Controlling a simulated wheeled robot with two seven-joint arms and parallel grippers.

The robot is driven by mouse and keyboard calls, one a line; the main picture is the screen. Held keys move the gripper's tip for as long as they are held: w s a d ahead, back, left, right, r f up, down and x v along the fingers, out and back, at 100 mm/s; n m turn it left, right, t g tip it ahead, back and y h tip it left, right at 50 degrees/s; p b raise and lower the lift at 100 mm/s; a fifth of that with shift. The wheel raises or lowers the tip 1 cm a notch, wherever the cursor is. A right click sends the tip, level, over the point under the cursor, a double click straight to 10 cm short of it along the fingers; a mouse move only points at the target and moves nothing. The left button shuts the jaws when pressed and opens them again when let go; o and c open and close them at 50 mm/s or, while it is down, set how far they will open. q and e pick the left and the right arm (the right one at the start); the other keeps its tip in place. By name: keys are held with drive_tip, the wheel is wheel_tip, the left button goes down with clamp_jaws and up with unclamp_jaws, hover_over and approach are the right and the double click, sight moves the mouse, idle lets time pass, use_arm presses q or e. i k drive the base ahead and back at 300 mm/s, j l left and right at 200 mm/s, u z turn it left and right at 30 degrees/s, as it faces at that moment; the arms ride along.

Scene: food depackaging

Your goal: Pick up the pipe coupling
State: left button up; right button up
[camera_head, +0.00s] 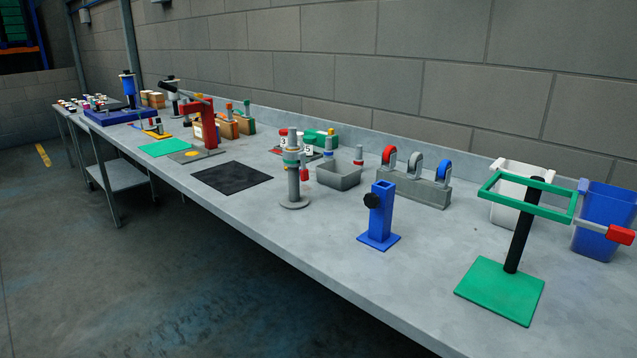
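A grey upright pipe-like post (293,185) on a round base stands near the middle of the bench. Neither of my grippers shows in the head view.
A long grey bench (330,270) runs along a block wall. A black mat (232,177) lies left.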

sight(292, 159)
drive_tip(key=i+j+z, duration=0.1)
drive_tip(key=z, duration=0.25)
drive_tip(key=i+j+z, duration=0.1)
drive_tip(key=z, duration=0.3)
drive_tip(key=i+j+z, duration=0.2)
drive_tip(key=j, duration=0.25)
drive_tip(key=j+z, duration=0.15)
drive_tip(key=j, duration=0.25)
drive_tip(key=i+j+z, duration=0.2)
drive_tip(key=j, duration=0.3)
drive_tip(key=i+j, duration=0.1)
drive_tip(key=j, duration=0.9)
drive_tip(key=i+j+z, duration=0.1)
drive_tip(key=j, duration=0.9)
